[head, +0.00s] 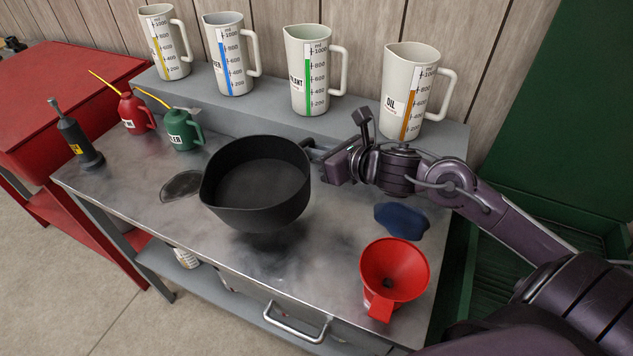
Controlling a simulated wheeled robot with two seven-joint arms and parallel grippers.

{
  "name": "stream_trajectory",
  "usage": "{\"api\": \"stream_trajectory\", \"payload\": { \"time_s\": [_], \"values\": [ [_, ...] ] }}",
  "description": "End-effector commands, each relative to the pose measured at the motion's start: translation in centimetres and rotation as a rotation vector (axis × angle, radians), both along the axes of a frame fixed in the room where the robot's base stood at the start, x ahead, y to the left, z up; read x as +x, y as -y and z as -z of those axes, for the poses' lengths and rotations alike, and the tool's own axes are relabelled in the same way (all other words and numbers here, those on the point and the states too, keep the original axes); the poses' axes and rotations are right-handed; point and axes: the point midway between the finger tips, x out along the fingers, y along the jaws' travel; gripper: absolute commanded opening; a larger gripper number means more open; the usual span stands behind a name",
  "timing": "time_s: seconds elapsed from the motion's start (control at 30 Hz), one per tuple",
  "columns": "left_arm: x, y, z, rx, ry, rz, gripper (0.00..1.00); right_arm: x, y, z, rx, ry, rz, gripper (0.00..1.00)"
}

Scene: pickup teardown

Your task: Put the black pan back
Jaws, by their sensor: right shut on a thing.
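The black pan (255,205) is a deep, round, empty-looking vessel with a small spout at its left. It hangs a little above the metal bench top (150,235), with a dark shadow below it. My right gripper (314,152) comes in from the right and is shut on the pan's far right side, near the rim. The exact grip point is partly hidden by the gripper itself. My left gripper is not in view.
Measuring jugs (317,75) line the raised grey shelf behind. A red oil can (134,113), green oil can (182,130) and dark pump bottle (75,140) stand left. A red funnel (392,275) and blue cloth (401,221) lie right.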

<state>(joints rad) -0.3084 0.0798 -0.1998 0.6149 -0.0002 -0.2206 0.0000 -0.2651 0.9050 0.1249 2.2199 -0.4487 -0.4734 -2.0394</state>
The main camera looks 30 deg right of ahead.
Motion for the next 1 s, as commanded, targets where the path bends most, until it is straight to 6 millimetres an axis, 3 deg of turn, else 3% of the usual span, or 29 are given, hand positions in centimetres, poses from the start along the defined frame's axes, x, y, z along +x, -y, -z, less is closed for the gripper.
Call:
{"api": "stream_trajectory", "payload": {
  "time_s": [0.1,0.6,1.0],
  "values": [
    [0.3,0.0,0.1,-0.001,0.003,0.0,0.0,0.0,0.0,2.4,0.006,0.0,0.001,0.0],
    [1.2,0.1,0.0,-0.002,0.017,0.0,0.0,0.0,0.0,8.0,0.003,0.002,0.0,0.0],
    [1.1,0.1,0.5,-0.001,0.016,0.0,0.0,0.1,0.0,8.6,0.0,0.004,-0.002,0.0]
  ]
}}
